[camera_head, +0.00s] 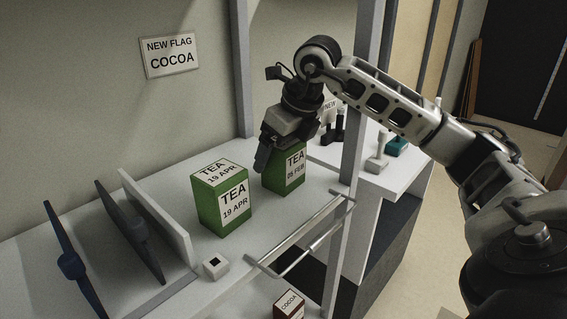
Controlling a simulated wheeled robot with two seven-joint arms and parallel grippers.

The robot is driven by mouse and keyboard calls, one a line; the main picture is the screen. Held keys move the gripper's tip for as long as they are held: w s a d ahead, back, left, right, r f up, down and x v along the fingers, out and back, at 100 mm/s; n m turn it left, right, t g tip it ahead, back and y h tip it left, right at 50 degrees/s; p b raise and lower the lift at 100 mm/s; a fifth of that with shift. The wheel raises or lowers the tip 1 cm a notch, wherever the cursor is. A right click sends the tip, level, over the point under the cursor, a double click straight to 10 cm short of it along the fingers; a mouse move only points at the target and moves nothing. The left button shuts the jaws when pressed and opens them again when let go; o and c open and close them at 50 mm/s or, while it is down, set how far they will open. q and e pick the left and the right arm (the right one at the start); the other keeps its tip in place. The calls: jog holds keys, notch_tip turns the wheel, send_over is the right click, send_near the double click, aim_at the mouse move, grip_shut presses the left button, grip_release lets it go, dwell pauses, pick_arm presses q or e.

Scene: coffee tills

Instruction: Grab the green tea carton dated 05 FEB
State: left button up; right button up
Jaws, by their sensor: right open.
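A green tea carton dated 05 FEB (289,173) stands upright on the white shelf. My right gripper (272,162) is over and around its top, with one dark finger in front of the carton's left part. The gripper is open; whether it touches the carton cannot be told. The gripper hides the carton's top. A second green tea carton dated 19 APR (222,202) stands to the left and nearer, with its top and front labels readable. My left gripper is not in view.
A sign reading NEW FLAG COCOA (170,56) hangs on the wall. A metal rail (301,238) runs along the shelf's front. A small white block (215,265) is near the edge. A cocoa carton (288,304) is below. A grey post (362,120) stands right of the gripper.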

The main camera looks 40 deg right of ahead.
jog(key=c, duration=1.1)
jog(key=shift+r, duration=0.2)
